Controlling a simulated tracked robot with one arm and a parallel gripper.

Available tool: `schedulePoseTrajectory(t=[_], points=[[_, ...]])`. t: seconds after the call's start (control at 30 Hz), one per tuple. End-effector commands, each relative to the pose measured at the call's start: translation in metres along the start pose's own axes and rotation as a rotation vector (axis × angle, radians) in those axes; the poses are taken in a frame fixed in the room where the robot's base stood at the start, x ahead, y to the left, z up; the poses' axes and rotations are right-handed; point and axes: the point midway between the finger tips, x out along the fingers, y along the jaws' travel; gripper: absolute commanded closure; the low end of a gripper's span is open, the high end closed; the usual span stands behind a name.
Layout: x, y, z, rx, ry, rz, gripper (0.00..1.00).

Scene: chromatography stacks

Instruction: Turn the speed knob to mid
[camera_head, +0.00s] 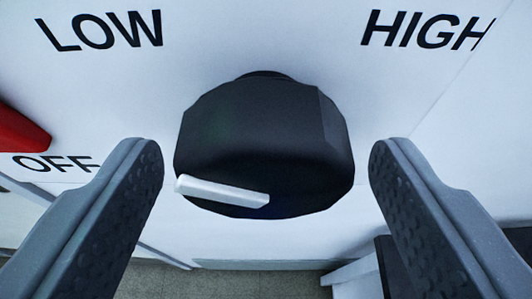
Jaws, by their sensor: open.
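The speed knob (270,135) is a large black faceted knob on a white panel, in the middle of the camera_head view. A white pointer bar (222,190) lies on its face and reaches out to the lower left edge of the knob. The word LOW (100,30) is printed to the upper left and HIGH (425,30) to the upper right. My gripper (268,160) is open, with one dark textured finger on each side of the knob. A gap shows between each finger and the knob.
A red part (20,132) juts in at the left edge, above the printed word OFF (55,163). The white panel (265,35) fills the upper view. Below its lower edge the floor (250,282) shows, with a white structure (355,280) at the lower right.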

Motion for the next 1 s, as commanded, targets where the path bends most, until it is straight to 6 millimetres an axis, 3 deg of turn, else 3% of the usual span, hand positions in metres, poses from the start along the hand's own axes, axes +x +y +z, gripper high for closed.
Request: schedulePoseTrajectory(t=[0.27,0.43,0.47,1.0], points=[[0.0006,-0.0002,-0.0006,0.000,0.001,0.000,0.33],[0.0005,-0.0001,-0.0008,0.000,0.001,0.000,0.75],[0.0005,-0.0001,-0.0008,0.000,0.001,0.000,0.78],[0.0015,0.0004,0.0005,0.129,0.007,-0.053,0.78]])
